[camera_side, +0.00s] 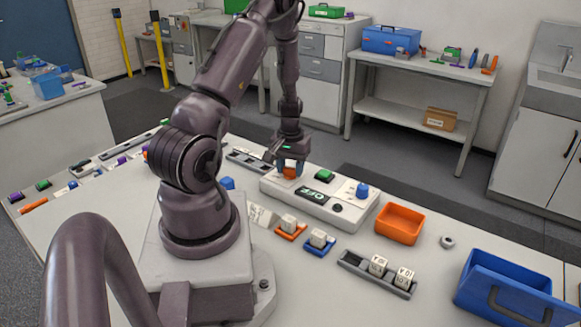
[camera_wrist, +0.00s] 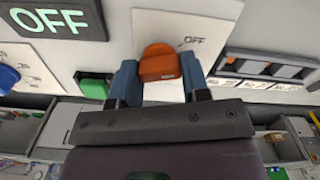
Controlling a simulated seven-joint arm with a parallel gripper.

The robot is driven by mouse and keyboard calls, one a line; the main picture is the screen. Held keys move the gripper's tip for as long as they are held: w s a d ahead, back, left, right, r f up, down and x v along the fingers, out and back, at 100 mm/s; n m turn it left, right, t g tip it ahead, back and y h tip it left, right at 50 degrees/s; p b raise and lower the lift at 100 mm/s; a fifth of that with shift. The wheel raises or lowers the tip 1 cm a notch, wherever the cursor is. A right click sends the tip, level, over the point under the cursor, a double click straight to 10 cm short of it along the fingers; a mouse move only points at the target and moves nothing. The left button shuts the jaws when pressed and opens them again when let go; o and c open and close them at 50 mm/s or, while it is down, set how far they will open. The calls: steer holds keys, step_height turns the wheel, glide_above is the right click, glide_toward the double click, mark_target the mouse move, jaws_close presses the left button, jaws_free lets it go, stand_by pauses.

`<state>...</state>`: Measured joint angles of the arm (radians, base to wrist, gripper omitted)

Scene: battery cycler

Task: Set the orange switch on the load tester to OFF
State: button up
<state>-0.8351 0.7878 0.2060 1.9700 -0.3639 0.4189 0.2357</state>
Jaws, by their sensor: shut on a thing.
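The load tester (camera_side: 345,212) is a long white box on the table, with a dark display (camera_side: 312,198) that reads OFF. The display also shows in the wrist view (camera_wrist: 60,18), lit with OFF. The orange switch (camera_side: 290,172) is at the box's left end. In the wrist view the orange switch (camera_wrist: 160,65) sits between my two blue fingers, with a printed OFF mark (camera_wrist: 192,41) just to its right. My gripper (camera_side: 288,166) is shut on the orange switch, and it also shows in the wrist view (camera_wrist: 159,78). The fingers hide the switch's sides.
A green button (camera_side: 325,175) and a blue knob (camera_side: 362,190) are on the same box. An orange tray (camera_side: 399,222), a blue bin (camera_side: 508,285) and a grey rack with white blocks (camera_side: 375,272) stand to the right. Small white blocks on orange and blue bases stand in front.

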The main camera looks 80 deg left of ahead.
mark_target(290, 167)
steer(key=shift+n, duration=2.3)
steer(key=o, duration=0.9)
step_height(290, 167, up, 13)
